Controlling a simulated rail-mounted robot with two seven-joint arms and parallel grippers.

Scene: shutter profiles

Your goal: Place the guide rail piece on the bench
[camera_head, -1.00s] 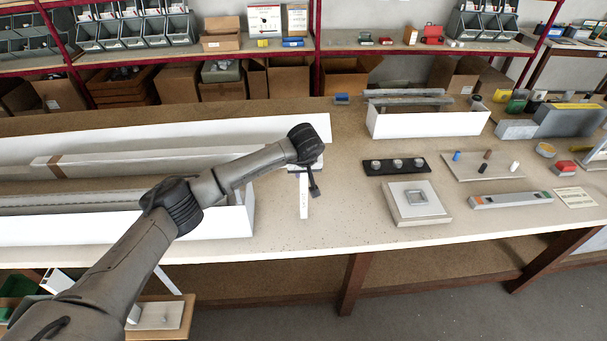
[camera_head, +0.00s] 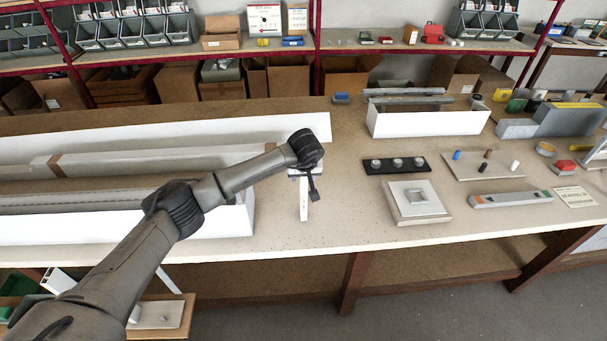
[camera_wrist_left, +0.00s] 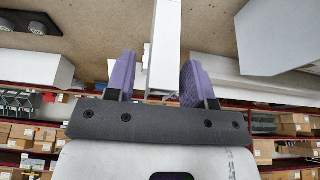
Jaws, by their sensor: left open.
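The guide rail piece (camera_head: 304,203) is a narrow white strip on the bench (camera_head: 345,215), right of the long white tray, with its far end hidden by my left wrist. My left gripper (camera_wrist_left: 157,80) has two purple fingers, spread apart. In the left wrist view the white guide rail piece (camera_wrist_left: 165,40) runs between the fingers, with a gap visible on each side. The fingertips are hidden in the head view. My right gripper is in neither view.
The long white tray (camera_head: 225,222) with long profiles lies left. Right are a black strip with knobs (camera_head: 397,164), a grey plate (camera_head: 416,203), a small tray with pegs (camera_head: 480,172) and a white box (camera_head: 430,124). Bare bench lies between rail piece and grey plate.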

